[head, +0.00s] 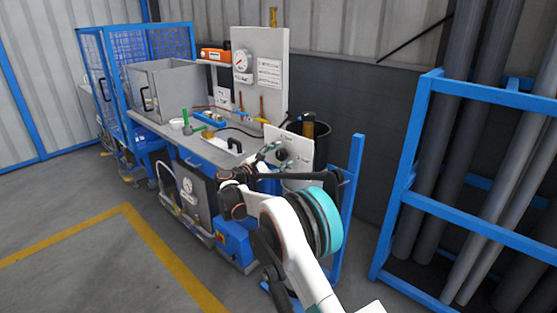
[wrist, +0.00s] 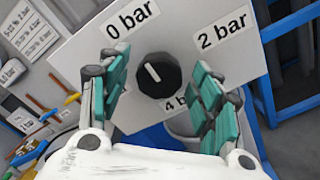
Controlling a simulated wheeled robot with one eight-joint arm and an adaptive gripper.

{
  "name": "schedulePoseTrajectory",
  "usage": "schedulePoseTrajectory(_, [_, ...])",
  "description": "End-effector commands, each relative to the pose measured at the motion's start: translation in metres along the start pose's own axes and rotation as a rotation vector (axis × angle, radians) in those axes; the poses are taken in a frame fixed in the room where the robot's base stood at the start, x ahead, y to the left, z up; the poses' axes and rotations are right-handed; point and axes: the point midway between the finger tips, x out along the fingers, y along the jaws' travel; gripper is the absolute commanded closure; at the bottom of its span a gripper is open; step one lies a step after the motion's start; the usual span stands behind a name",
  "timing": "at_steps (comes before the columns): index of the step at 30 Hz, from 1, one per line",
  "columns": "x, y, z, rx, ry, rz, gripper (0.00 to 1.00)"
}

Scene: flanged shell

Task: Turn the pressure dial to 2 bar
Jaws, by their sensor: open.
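The pressure dial (wrist: 158,75) is a round black knob with a white pointer line, on a pale panel (wrist: 75,68). The line points to the upper left, towards the "0 bar" label (wrist: 130,18). The "2 bar" label (wrist: 224,30) is at the upper right, and the "4 bar" label (wrist: 174,102) is partly hidden below the knob. My gripper (wrist: 157,66) is open, with its teal-padded fingers at either side of the knob in the picture, apart from it. In the head view the dial (head: 282,154) shows small, beside my gripper (head: 266,152).
A workbench (head: 205,150) with tools and a grey box (head: 165,90) stands to the left. A backboard with a round gauge (head: 242,60) rises behind it. A blue pipe rack (head: 405,170) stands at right.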

Motion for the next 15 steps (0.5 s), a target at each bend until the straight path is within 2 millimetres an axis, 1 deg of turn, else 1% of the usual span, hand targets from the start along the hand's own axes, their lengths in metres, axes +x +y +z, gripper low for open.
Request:
schedulePoseTrajectory(8, [0.0016,0.0003,0.0002,0.0,0.0,0.0,0.41])
schedulePoseTrajectory(11, [0.0015,0.0003,0.0002,0.0,0.0,0.0,0.62])
schedulePoseTrajectory(12, [0.0015,0.0002,0.0002,0.0,0.0,0.0,0.71])
schedulePoseTrajectory(14, [0.0014,0.0002,0.0002,0.0,0.0,0.0,0.84])
schedulePoseTrajectory(15, [0.0014,0.0002,0.0002,0.0,0.0,0.0,0.86])
